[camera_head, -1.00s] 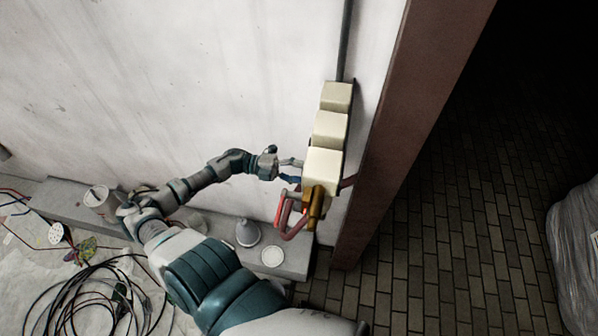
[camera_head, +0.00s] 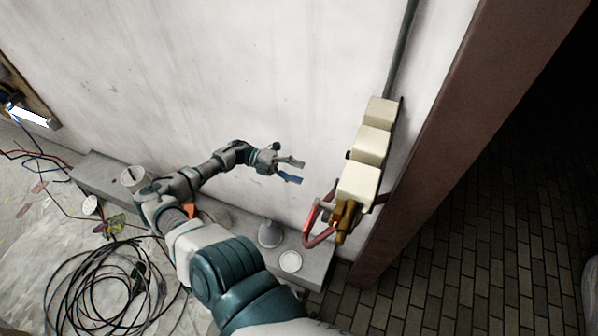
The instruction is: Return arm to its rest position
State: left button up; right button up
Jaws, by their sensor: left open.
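My left gripper (camera_head: 289,170) is open and empty in the head view. Its two fingers point right, in front of the pale wall, with a gap between them and the wall unit. My left arm (camera_head: 215,245) comes up from the bottom and bends toward the wall. The wall unit (camera_head: 358,184) has several cream boxes in a column, with a brass-coloured fitting (camera_head: 345,218) and a red looped handle (camera_head: 314,226) at its lower end. My right gripper is not in view.
A low grey ledge (camera_head: 100,174) runs along the wall. A pale cup (camera_head: 133,178), a grey cone-shaped item (camera_head: 270,234) and a white round lid (camera_head: 290,261) stand on it. Coiled black cable (camera_head: 95,290) lies on the sheeted floor. A brown post (camera_head: 440,150) borders dark brick paving at right.

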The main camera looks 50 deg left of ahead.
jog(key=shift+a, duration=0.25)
